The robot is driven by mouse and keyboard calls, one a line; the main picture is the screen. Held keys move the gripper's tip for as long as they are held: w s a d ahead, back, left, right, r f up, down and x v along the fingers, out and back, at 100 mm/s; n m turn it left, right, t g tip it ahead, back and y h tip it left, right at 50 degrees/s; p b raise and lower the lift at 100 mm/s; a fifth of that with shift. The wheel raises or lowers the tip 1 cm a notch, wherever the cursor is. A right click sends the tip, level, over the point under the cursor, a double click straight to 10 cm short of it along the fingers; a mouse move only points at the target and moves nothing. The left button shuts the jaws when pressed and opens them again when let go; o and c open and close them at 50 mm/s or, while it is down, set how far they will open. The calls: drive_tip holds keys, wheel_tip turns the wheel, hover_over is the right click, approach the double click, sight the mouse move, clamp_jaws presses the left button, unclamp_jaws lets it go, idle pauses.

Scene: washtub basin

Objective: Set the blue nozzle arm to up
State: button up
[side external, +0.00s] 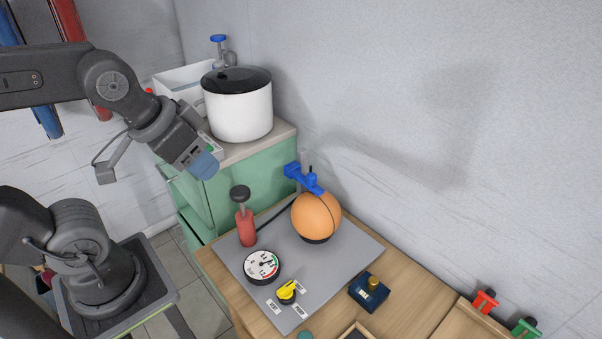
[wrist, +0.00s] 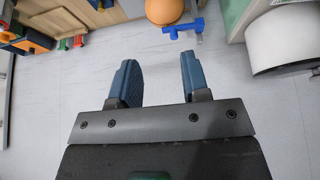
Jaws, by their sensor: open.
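In the wrist view the blue nozzle arm (wrist: 183,29) shows at the top edge, beyond the fingertips, next to the orange ball (wrist: 165,10). My gripper (side external: 204,166) hangs left of the ball, apart from it and near the green cabinet. In the wrist view my gripper (wrist: 157,72) is open, with nothing between its two blue fingers.
The grey board (side external: 350,248) also holds a red pump (side external: 246,228), a round gauge (side external: 262,267) and a yellow knob (side external: 287,291). A white pot (side external: 239,108) stands on the green cabinet (side external: 240,188), with a blue-topped fitting (side external: 219,40) behind it. A dark blue box (side external: 369,292) lies right.

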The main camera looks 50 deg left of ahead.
drive_tip(key=shift+o, duration=0.8)
drive_tip(key=shift+w+r, duration=0.25)
drive_tip(key=shift+w, duration=0.1)
drive_tip(key=m+g, duration=0.6)
drive_tip(key=m, duration=0.7)
hover_over(312, 175)
wheel_tip(312, 175, down, 6)
wheel_tip(312, 175, down, 13)
drive_tip(key=shift+f, duration=0.1)
clamp_jaws()
